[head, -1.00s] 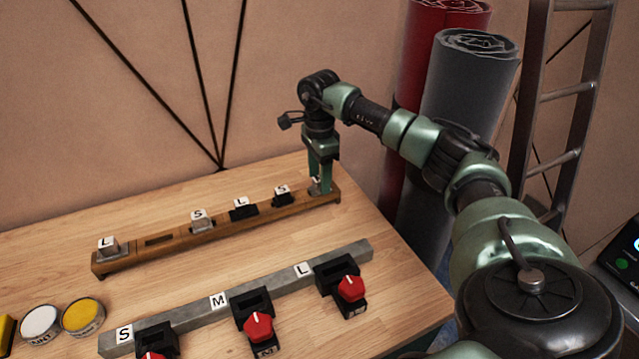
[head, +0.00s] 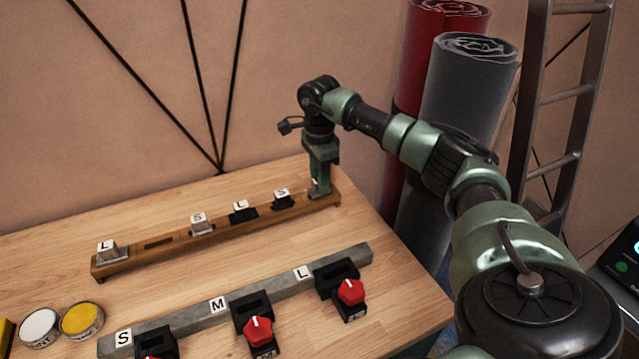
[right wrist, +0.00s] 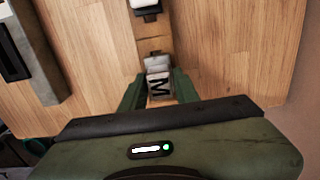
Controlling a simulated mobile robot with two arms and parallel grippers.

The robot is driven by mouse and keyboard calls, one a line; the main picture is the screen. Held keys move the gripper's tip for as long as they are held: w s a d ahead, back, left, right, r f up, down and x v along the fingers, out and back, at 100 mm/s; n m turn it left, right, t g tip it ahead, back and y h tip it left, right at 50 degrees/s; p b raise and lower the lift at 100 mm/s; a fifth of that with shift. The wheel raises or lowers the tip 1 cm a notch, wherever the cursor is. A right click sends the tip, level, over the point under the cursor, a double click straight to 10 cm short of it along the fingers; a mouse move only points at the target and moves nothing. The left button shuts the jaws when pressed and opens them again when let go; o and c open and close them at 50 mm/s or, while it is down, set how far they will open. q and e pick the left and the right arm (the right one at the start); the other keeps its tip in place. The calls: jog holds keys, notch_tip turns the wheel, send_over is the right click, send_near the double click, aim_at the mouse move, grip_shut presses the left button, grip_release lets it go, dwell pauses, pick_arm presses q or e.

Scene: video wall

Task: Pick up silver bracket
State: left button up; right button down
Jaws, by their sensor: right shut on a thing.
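A silver bracket with a white label marked M (right wrist: 158,76) sits at the right end of the brown wooden rack (head: 170,246). My right gripper (head: 319,188) points down over that end and is shut on this bracket. In the right wrist view its fingers (right wrist: 159,92) stand on both sides of it. In the head view the fingers mostly hide the bracket. Two other silver brackets stand in the rack, one marked L (head: 108,252) at the left end and one marked S (head: 200,225). My left gripper is not in view.
Black brackets marked L (head: 242,213) and S (head: 282,201) stand in the rack. In front lies a grey bar (head: 205,309) with black holders and red knobs (head: 351,291). White (head: 40,326) and yellow (head: 82,320) tins stand at left. Rolls (head: 465,110) stand behind the table.

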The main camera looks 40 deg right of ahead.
notch_tip(320, 180, up, 20)
jog(key=p, duration=0.1)
jog(key=shift+f, duration=0.2)
dwell(0.4)
jog(key=shift+p, duration=0.65)
